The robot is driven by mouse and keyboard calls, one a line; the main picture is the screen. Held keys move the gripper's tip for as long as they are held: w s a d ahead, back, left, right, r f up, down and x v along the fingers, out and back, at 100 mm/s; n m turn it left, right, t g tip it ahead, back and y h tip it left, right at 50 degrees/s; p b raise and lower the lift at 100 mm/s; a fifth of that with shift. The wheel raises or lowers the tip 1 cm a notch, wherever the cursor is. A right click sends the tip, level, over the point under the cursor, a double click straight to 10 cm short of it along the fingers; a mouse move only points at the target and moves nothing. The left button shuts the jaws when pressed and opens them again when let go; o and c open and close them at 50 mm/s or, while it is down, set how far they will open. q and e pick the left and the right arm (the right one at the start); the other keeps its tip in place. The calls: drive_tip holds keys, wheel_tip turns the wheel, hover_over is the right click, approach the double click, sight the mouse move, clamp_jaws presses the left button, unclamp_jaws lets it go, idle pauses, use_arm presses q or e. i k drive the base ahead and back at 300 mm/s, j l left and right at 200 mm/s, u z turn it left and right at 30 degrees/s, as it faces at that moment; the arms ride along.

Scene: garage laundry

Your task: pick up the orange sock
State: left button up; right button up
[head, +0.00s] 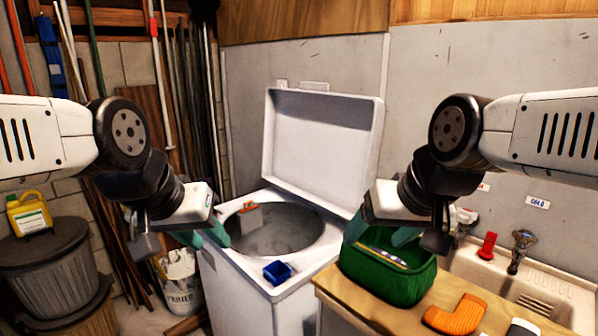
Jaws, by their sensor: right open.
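The orange sock (457,313) lies flat on the wooden counter (345,290) at the lower right, bent in an L shape. My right gripper (380,234) is open, with teal fingers, over the green bag (400,282), up and to the left of the sock. It is apart from the sock and holds nothing I can see. My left gripper (204,238) has its teal fingers apart near the left edge of the washer, far from the sock. It appears empty.
A top-loading washer (226,262) stands lid-up, with a small blue box (278,272) on its front rim. A sink (560,292) with a tap (520,250) is at the right. A white object (522,327) is beside the sock. Bins and a yellow jug (28,214) stand left.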

sight(466, 316)
drive_tip(key=z, duration=1.5)
